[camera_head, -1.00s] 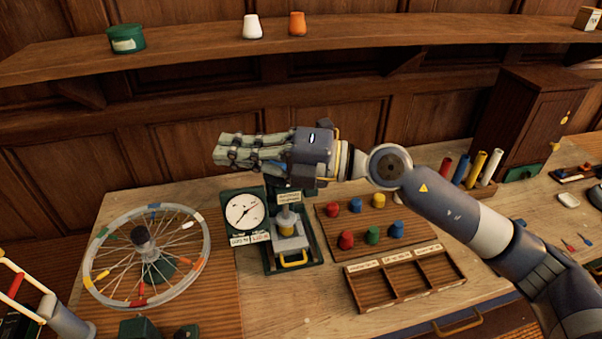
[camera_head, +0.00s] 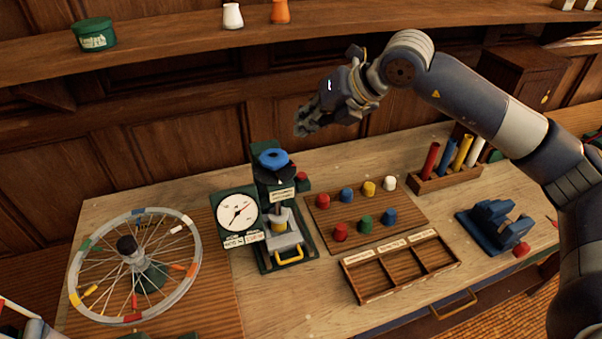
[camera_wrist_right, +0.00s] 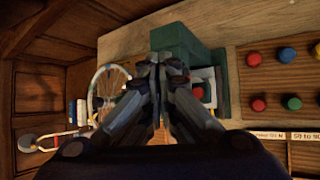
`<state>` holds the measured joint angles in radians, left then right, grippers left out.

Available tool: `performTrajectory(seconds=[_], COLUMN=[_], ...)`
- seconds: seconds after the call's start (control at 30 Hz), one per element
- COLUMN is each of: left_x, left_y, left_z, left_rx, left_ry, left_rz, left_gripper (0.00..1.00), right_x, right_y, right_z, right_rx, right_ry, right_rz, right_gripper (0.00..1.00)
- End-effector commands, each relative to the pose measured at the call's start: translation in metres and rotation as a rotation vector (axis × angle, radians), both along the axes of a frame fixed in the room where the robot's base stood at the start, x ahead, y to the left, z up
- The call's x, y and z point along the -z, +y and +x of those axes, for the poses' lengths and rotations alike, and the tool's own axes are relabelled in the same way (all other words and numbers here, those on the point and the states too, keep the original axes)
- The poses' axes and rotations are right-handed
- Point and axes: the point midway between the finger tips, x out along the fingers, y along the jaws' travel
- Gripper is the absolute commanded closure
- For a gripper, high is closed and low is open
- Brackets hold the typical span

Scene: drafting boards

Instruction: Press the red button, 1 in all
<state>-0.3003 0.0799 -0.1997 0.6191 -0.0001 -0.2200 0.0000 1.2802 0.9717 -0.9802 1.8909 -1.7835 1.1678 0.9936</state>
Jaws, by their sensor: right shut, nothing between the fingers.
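The red button (camera_head: 301,176) sits on a small green block at the right rear of the green press (camera_head: 277,222), which has a blue knob on top. My right gripper (camera_head: 305,128) is shut and empty, in the air above and behind the button, apart from it. The right wrist view shows the shut fingers (camera_wrist_right: 157,68) pointing over the green press (camera_wrist_right: 188,42). A red spot beside the fingers shows there too; I cannot tell whether it is the button.
A board (camera_head: 395,222) with several coloured pegs, some red, lies right of the press. A sectioned tray (camera_head: 400,268) is in front. A dial gauge (camera_head: 237,213) and spoked wheel (camera_head: 135,265) stand left. A blue device (camera_head: 495,226) is at right. A shelf (camera_head: 160,65) runs behind.

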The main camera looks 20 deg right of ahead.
Motion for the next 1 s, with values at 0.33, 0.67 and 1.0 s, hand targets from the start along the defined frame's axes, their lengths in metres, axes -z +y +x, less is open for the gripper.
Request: performTrajectory(seconds=[0.33,0.67,1.0], left_x=[0.010,0.033,0.050], left_y=[0.000,0.000,0.000], left_z=[-0.001,0.000,0.000], left_rx=[0.000,0.001,0.001], left_ry=[0.001,0.000,-0.001], left_rz=[0.000,0.000,0.000], left_gripper=[1.00,1.00,1.00], right_x=[0.024,0.073,0.088], right_y=[0.001,0.001,0.001], right_z=[-0.001,-0.001,0.000], right_rx=[-0.003,-0.002,-0.003], right_ry=[0.002,0.000,-0.001], right_rz=[0.000,0.002,0.003], right_gripper=[1.00,1.00,1.00])
